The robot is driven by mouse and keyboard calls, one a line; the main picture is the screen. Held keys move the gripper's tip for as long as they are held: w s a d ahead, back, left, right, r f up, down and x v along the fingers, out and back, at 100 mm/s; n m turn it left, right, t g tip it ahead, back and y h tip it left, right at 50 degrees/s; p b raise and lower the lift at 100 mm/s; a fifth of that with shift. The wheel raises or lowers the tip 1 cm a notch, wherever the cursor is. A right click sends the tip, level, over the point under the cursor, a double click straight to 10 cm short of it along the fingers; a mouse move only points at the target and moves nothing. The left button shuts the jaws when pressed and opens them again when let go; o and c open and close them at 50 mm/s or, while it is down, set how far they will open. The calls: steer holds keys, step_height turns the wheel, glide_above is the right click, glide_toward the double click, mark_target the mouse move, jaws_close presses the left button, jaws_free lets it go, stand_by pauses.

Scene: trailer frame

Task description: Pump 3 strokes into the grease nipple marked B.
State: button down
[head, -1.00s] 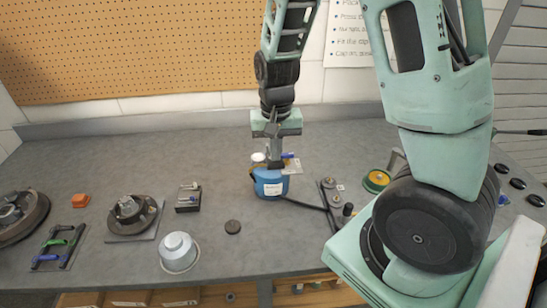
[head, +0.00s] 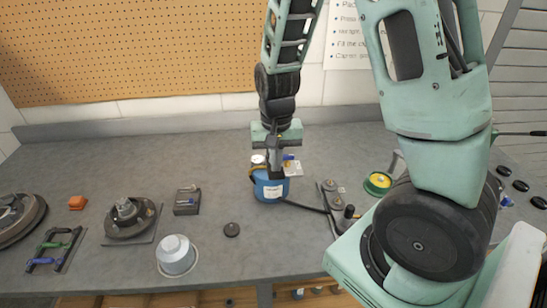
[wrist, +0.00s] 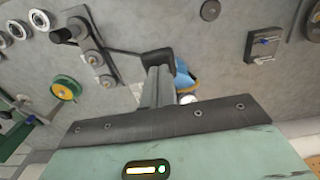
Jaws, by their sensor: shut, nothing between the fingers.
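A blue grease pump pot (head: 271,190) with a white label stands on the grey bench below my gripper. It is partly hidden in the wrist view (wrist: 184,76). A black hose (head: 304,206) runs from it to a fitting plate (head: 334,212) with several round fittings. The plate also shows in the wrist view (wrist: 92,44), with small pale tags whose letters I cannot read. My gripper (head: 275,172) points down over the pot's top, shut and empty. In the wrist view its tips (wrist: 157,62) overlap a dark part near the pot; contact is unclear.
A green-and-yellow round part (head: 378,183) lies right of the plate. A black disc (head: 232,229), a silver cup (head: 176,254), a hub (head: 130,217) and a small dark block (head: 187,200) lie to the left. Bare bench lies between the pot and the block.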

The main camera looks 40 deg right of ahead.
mark_target(276, 177)
steer(key=shift+s+a+f+b, duration=0.1)
steer(key=shift+s+f+b, duration=0.1)
steer(key=shift+f+b, duration=0.75)
steer(key=shift+f, duration=0.3)
steer(key=shift+f+b, duration=0.7)
steer(key=shift+f, duration=0.45)
